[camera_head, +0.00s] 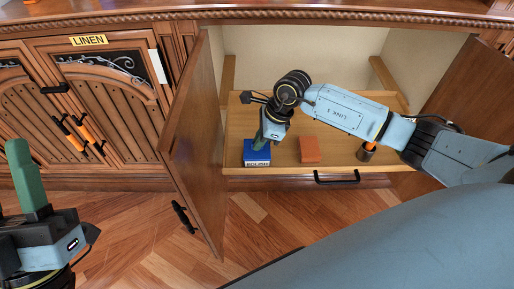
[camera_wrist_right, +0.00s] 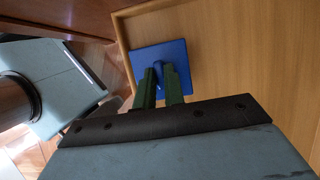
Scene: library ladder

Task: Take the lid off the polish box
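The polish box (camera_head: 257,158) stands at the front left of the wooden shelf tray in the open cabinet, with a white label reading POLISH. Its square blue lid (camera_wrist_right: 181,54) lies on top and has a small blue knob. My right gripper (camera_head: 262,143) reaches down onto the box from above. In the right wrist view its green fingers (camera_wrist_right: 161,78) stand close on both sides of the knob and seem shut on it. The lid hides the inside of the box. My left gripper (camera_head: 25,170) is at the lower left, away from the box; its finger gap cannot be made out.
A reddish-orange block (camera_head: 310,149) and a dark round cup (camera_head: 366,152) with something orange stand right of the box on the tray (camera_head: 290,166). The open cabinet door (camera_head: 195,140) stands close at the left. A black handle (camera_head: 337,178) is on the tray's front.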

